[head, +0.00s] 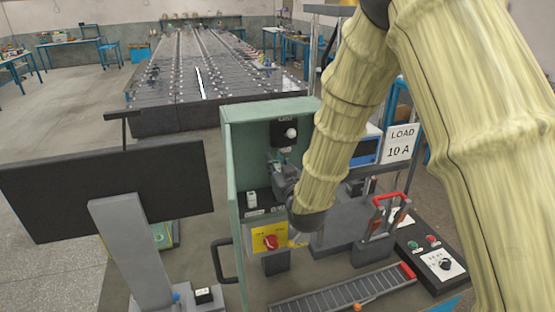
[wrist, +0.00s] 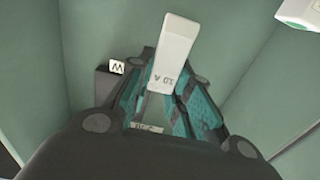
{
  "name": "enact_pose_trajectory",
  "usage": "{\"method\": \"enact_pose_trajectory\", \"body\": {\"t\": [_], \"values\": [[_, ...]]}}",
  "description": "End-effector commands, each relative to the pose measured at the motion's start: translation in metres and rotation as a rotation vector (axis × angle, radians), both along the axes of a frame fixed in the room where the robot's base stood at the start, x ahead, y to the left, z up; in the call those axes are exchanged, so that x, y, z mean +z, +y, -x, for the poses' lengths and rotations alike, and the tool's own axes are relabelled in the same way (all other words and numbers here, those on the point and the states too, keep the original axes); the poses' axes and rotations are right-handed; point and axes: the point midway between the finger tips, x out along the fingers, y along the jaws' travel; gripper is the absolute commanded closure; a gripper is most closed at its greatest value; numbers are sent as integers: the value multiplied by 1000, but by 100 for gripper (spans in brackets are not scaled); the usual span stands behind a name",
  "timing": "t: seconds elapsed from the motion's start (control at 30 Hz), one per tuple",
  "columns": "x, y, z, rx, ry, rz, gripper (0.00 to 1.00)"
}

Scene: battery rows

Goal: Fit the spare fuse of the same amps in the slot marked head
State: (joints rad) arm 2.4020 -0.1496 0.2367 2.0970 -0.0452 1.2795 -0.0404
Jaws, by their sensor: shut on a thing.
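A white fuse (wrist: 172,50) marked 10 A shows in the wrist view, between the fingertips of my gripper (wrist: 160,88). My gripper is shut on it. In the head view my gripper (head: 284,182) is inside the open green cabinet (head: 234,165), and my arm hides much of the cabinet. A dark block (wrist: 115,90) with a small marked label lies left of the fingers; I cannot read a slot name. The head view also shows a small white piece (head: 251,200) low in the cabinet and a black fitting (head: 284,133) with a white part higher up.
A sign (head: 401,143) reads LOAD 10 A. A yellow plate with a red knob (head: 271,242) is below my gripper. A red-handled device (head: 391,203), a button box (head: 437,258) and a ribbed strip (head: 335,292) stand right and front. A monitor (head: 105,190) stands left.

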Motion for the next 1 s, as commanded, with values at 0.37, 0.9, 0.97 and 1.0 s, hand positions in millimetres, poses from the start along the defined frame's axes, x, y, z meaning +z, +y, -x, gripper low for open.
{"method": "enact_pose_trajectory", "body": {"t": [0.37, 0.9, 0.97, 1.0], "values": [[-5, -4, -8, -5, 4, -1, 100], [-38, -2, -6, -2, 7, -1, 100], [-42, -2, -6, -2, 7, -1, 100], [-45, -2, -6, -2, 8, -1, 100]]}}
